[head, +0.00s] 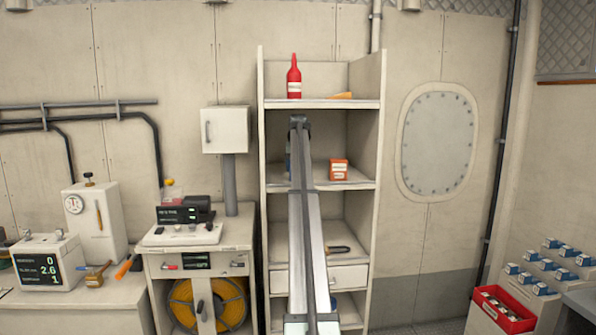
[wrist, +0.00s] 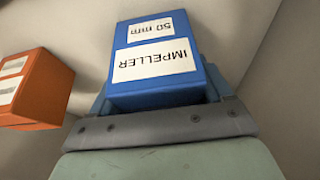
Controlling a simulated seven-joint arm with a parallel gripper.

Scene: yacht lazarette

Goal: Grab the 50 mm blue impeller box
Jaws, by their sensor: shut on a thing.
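The blue impeller box (wrist: 158,70) fills the middle of the wrist view. Its white labels read IMPELLER and 50 mm and appear upside down. My gripper (wrist: 158,92) is shut on it, with the fingers at its two sides. In the head view my arm reaches into the middle bay of the shelf unit (head: 263,200) and hides most of the box. Only a thin blue sliver shows left of the arm. I cannot tell whether the box touches the shelf board.
An orange box (head: 338,169) stands on the same shelf, right of my arm; it also shows in the wrist view (wrist: 38,88). A red bottle (head: 294,78) and an orange wedge (head: 341,95) are on the shelf above. A dark-handled item (head: 339,249) lies below.

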